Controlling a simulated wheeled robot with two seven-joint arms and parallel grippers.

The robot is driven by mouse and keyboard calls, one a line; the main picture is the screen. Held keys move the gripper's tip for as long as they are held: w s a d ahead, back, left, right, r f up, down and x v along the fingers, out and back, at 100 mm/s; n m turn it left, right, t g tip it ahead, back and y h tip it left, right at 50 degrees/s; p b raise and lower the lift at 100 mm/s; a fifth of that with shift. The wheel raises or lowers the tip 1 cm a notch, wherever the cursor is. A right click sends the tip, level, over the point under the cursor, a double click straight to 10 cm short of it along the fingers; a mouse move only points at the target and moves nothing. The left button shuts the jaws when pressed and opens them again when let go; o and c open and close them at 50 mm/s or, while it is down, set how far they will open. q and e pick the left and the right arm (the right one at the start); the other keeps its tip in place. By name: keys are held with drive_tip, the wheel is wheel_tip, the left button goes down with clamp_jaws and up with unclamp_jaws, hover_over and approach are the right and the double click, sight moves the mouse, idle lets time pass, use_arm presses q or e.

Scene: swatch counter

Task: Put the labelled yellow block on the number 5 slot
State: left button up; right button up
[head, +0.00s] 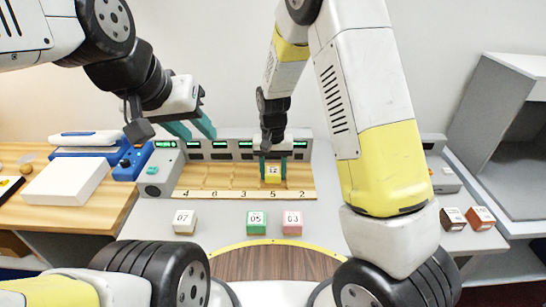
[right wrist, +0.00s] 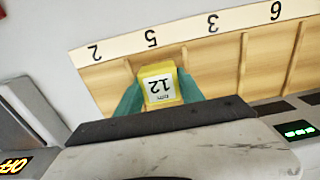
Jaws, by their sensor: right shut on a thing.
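The yellow block (head: 273,175) has a white label reading 12 on top. It also shows in the right wrist view (right wrist: 158,84). My right gripper (head: 273,168) points down with its teal fingers closed on the block's two sides. The block is over the wooden slot behind the number 5 (head: 273,195), between that slot's dividers; I cannot tell whether it touches the slot floor. The slotted rack (head: 215,180) carries the numbers 4, 6, 3, 5, 2 along its front strip. My left gripper (head: 192,128) is open and empty above the rack's left part.
A white block 07 (head: 184,222), a green block 05 (head: 256,223) and a pink block 03 (head: 292,223) stand on the counter before the rack. Brown and orange-red blocks (head: 481,217) lie at the right. A white box (head: 66,183) is at the left.

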sight(273, 170)
drive_tip(key=o, duration=1.3)
drive_tip(key=shift+o, duration=0.2)
wheel_tip(273, 170, up, 12)
drive_tip(key=s+d+r+t+y, duration=0.2)
drive_tip(key=s+d+r, duration=0.55)
drive_tip(key=r, duration=0.35)
drive_tip(key=s+d+r+t, duration=0.4)
drive_tip(key=s+d, duration=0.2)
drive_tip(key=s, duration=0.6)
drive_tip(key=shift+d+r+n, duration=0.2)
drive_tip(key=shift+d+n, duration=0.1)
drive_tip(key=shift+d, duration=0.05)
drive_tip(key=shift+s, duration=0.1)
